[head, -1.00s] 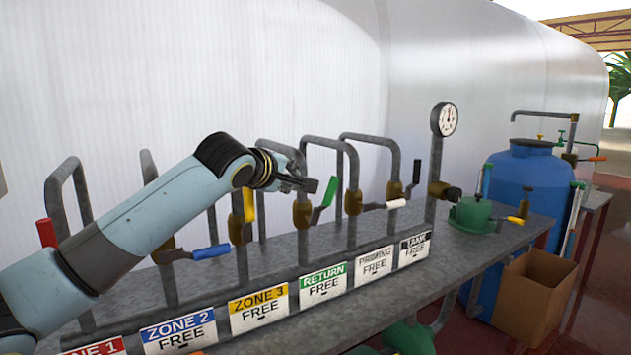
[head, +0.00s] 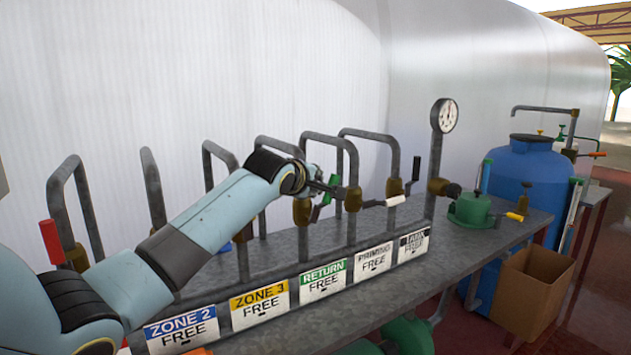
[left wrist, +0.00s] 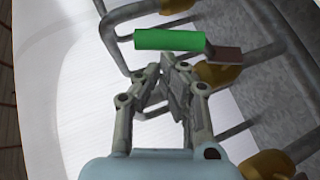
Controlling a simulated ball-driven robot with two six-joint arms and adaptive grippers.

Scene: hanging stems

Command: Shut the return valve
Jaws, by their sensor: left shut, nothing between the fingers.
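The return valve stands above the green RETURN label (head: 323,281), which reads FREE. Its green handle (head: 327,191) slants up to the right from the brass body (head: 302,211), partly covered by my gripper. In the left wrist view the green handle (left wrist: 170,40) lies across the picture just beyond the fingertips, its brown stem end at the right. My left gripper (head: 333,187) is shut and empty, its tips close to the handle; I cannot tell whether they touch. The gripper also shows in the left wrist view (left wrist: 168,68). My right gripper is not in view.
The priming valve's white handle (head: 395,201) and the tank valve's black handle (head: 416,168) stand to the right, near the gauge (head: 449,116). Grey pipe loops (head: 328,138) rise behind. A red handle (head: 51,241) is at left. My arm hides the zone 3 handle.

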